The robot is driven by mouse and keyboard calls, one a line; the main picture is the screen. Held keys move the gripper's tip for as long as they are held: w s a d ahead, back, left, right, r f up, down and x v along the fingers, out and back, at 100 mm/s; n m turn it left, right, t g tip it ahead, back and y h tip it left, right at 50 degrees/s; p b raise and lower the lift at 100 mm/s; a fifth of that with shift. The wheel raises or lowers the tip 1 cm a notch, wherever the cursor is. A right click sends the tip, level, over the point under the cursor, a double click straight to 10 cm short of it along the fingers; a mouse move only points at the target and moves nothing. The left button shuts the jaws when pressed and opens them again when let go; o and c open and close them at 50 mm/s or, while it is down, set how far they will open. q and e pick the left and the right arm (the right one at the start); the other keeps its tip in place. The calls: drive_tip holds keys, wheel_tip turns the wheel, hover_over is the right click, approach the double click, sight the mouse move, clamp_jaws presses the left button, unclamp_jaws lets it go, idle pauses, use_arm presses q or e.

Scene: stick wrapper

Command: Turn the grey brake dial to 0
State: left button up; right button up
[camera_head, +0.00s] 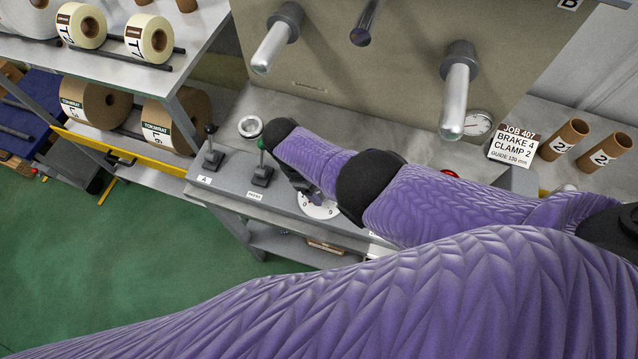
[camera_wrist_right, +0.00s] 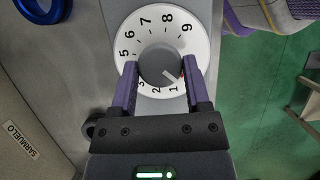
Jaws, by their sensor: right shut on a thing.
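The grey brake dial (camera_wrist_right: 158,68) shows in the right wrist view as a grey knob on a white numbered disc (camera_wrist_right: 196,44). Numbers 1, 2, 3 and 5 to 9 are readable; the fingers cover other parts of the disc. The knob's white pointer line slants to the lower right, near the 1. My right gripper (camera_wrist_right: 160,84) is shut on the knob, one purple finger on each side. In the head view the disc (camera_head: 318,209) is partly hidden by my right gripper (camera_head: 310,192). My left gripper is not in view.
Two levers, one black-knobbed (camera_head: 211,150) and one green-knobbed (camera_head: 262,165), stand left of the dial on the grey console. A silver ring (camera_head: 250,127) lies behind them. A job card (camera_head: 514,147) reads BRAKE 4, CLAMP 2. Spindles (camera_head: 458,90) project above the console.

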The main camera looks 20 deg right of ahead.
drive_tip(key=o, duration=1)
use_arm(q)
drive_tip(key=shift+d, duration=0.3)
use_arm(e)
drive_tip(key=shift+o, duration=1.4)
use_arm(q)
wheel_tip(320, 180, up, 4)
drive_tip(key=p, duration=0.4)
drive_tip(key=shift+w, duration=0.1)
use_arm(e)
drive_tip(key=v, duration=1)
drive_tip(key=shift+s, duration=0.1)
